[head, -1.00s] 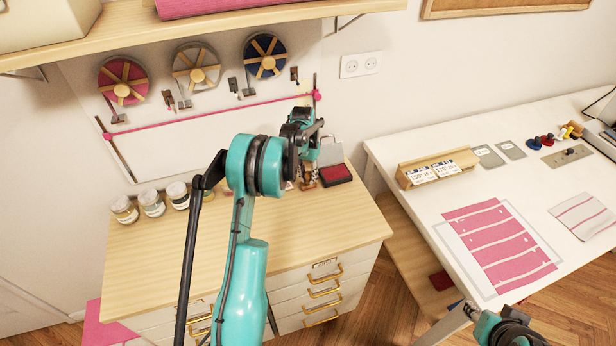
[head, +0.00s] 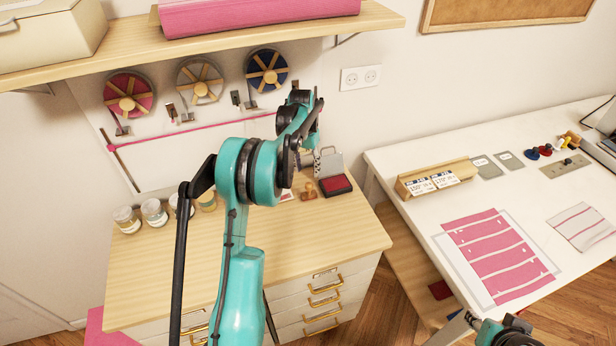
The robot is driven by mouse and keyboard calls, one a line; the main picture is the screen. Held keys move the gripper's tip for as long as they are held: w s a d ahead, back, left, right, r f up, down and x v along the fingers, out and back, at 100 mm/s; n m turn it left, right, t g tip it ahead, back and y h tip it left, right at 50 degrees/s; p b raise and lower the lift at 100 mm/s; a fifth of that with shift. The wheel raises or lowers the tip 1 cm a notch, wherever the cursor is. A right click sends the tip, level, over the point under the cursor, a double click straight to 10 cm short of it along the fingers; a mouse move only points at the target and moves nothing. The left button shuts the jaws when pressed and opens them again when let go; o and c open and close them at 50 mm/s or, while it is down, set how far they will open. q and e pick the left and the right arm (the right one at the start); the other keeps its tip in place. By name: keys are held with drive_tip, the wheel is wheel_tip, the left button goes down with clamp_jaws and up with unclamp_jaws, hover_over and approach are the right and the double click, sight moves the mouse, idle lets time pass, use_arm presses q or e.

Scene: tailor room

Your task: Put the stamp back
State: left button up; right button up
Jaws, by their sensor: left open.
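A small brown wooden stamp (head: 309,191) stands on the wooden cabinet top (head: 330,235), just left of the red ink pad (head: 336,184) in its open dark case. A small paper piece with a red mark (head: 287,196) lies left of the stamp, partly behind my arm. My left gripper (head: 314,115) is open and raised above and behind the stamp, apart from it. My own wrist hides part of its fingers. On the right, only a part of my right arm shows at the bottom edge; its gripper is out of the picture.
A grey metal case (head: 328,161) stands behind the ink pad. Several jars (head: 154,212) line the cabinet's left back. Ribbon reels (head: 200,81) hang on the wall under a shelf (head: 220,40). The white table (head: 405,225) on the right holds a wooden label holder (head: 437,180) and striped fabric.

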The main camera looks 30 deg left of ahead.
use_arm(q)
drive_tip(key=s+d+r+t+y, duration=0.1)
drive_tip(key=s+d+r+t, duration=0.2)
drive_tip(key=s+d+r, duration=1)
drive_tip(key=s+d+f+t, duration=0.1)
drive_tip(key=s+d+t, duration=0.1)
drive_tip(key=s+d, duration=0.2)
drive_tip(key=s+d+f+m+t, duration=0.1)
drive_tip(key=s+d, duration=0.4)
drive_tip(key=s, duration=0.6)
drive_tip(key=shift+s+f+t, duration=0.25)
drive_tip(key=shift+f+t, duration=0.15)
drive_tip(key=shift+t, duration=0.2)
wheel_tip(320, 180, down, 8)
drive_tip(key=b, duration=0.7)
drive_tip(key=shift+r, duration=0.25)
